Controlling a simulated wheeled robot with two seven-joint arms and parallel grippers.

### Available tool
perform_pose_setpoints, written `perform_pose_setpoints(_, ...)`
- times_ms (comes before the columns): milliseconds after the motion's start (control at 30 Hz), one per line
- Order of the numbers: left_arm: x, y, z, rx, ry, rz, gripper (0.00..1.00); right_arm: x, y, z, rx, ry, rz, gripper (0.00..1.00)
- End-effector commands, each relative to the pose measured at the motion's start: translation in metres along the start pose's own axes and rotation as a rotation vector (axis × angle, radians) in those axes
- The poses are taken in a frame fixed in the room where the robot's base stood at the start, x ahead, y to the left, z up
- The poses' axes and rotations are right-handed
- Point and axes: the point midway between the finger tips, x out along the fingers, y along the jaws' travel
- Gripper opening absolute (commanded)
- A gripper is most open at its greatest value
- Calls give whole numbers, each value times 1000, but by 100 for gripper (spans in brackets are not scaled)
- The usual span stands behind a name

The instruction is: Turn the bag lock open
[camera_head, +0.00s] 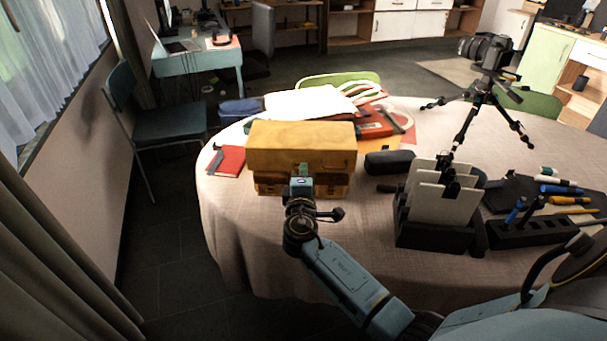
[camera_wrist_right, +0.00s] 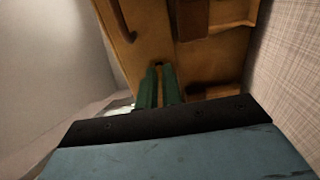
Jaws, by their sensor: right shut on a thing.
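A tan-yellow bag (camera_head: 300,146) stands upright on the round table, its front facing me; it also fills the upper part of the right wrist view (camera_wrist_right: 150,25). My right gripper (camera_head: 302,172) is at the middle of the bag's lower front. In the right wrist view its green fingers (camera_wrist_right: 160,85) are close together against the bag's front. They are shut on the bag lock, which the fingers mostly hide. I cannot tell which way the lock is turned. My left gripper is in neither view.
A red notebook (camera_head: 228,160) lies left of the bag. A dark case (camera_head: 389,162), a black holder with white cards (camera_head: 437,205), a pen rack (camera_head: 532,232) and a camera tripod (camera_head: 486,95) stand to the right. The cloth in front of the bag (camera_head: 250,235) is clear.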

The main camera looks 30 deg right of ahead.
Motion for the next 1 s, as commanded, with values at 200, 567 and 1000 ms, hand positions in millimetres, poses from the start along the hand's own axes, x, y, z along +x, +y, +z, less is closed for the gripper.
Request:
perform_pose_setpoints(200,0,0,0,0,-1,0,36,0,-1,0,-2,0,-1,23)
perform_pose_setpoints(567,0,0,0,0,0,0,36,-2,0,0,0,1,-1,29)
perform_pose_setpoints(1000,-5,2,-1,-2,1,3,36,-82,-1,0,0,1,-4,29)
